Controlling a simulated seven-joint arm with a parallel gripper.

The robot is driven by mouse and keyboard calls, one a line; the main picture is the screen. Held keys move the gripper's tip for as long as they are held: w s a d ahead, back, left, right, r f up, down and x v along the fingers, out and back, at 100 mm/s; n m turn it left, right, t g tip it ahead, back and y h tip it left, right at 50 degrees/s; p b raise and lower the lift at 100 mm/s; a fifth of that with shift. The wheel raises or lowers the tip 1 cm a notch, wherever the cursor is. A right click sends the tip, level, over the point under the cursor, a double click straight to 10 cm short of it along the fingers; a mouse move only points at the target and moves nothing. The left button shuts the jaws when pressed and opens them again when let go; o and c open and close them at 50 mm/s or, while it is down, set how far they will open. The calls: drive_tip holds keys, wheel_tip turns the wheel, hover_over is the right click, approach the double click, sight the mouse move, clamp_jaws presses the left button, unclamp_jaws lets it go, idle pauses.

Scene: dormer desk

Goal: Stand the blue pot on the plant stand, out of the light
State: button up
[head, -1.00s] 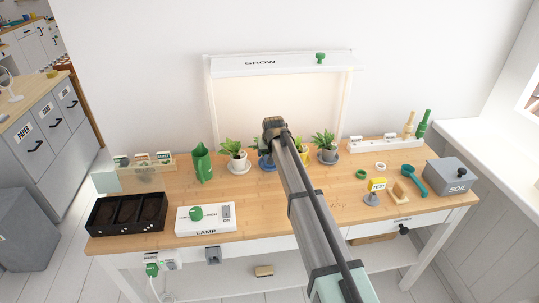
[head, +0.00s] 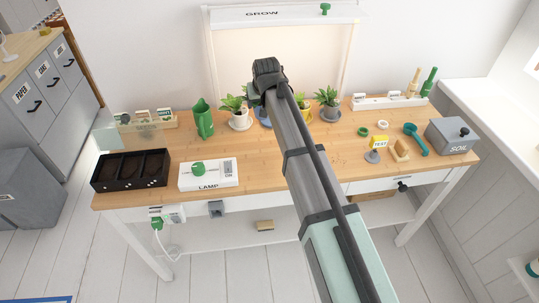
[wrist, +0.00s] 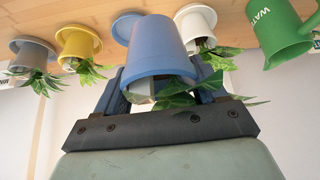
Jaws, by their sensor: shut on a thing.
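The blue pot (wrist: 158,48) with a leafy plant is between the two fingers of my gripper (wrist: 162,92) in the wrist view. It shows upside down there, clear of its blue saucer (wrist: 125,27) on the desk. In the head view my gripper (head: 268,76) is above the back of the desk, in front of the lit grow panel, and the arm hides most of the pot. The blue saucer (head: 263,119) partly shows behind the arm. I cannot make out a plant stand in either view.
A white pot (head: 239,120), a grey pot (head: 330,111) and a green watering can (head: 203,118) stand close by on the desk. A yellow pot (wrist: 78,41) shows in the wrist view. A black tray (head: 131,170) and lamp box (head: 209,174) sit at front left.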

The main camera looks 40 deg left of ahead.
drive_tip(key=s+d+f, duration=0.1)
drive_tip(key=s+d, duration=0.6)
drive_tip(key=d, duration=0.1)
drive_tip(key=shift+m, duration=0.4)
drive_tip(key=shift+w+d+f, duration=0.1)
drive_tip(key=shift+f, duration=2.5)
drive_tip(key=shift+w+d+f, duration=0.1)
drive_tip(key=shift+f, duration=2.45)
drive_tip(key=shift+f, duration=0.1)
drive_tip(key=o, duration=1.2)
drive_tip(key=v, duration=1.2)
drive_tip(key=shift+a+r, duration=0.2)
drive_tip(key=shift+a, duration=0.05)
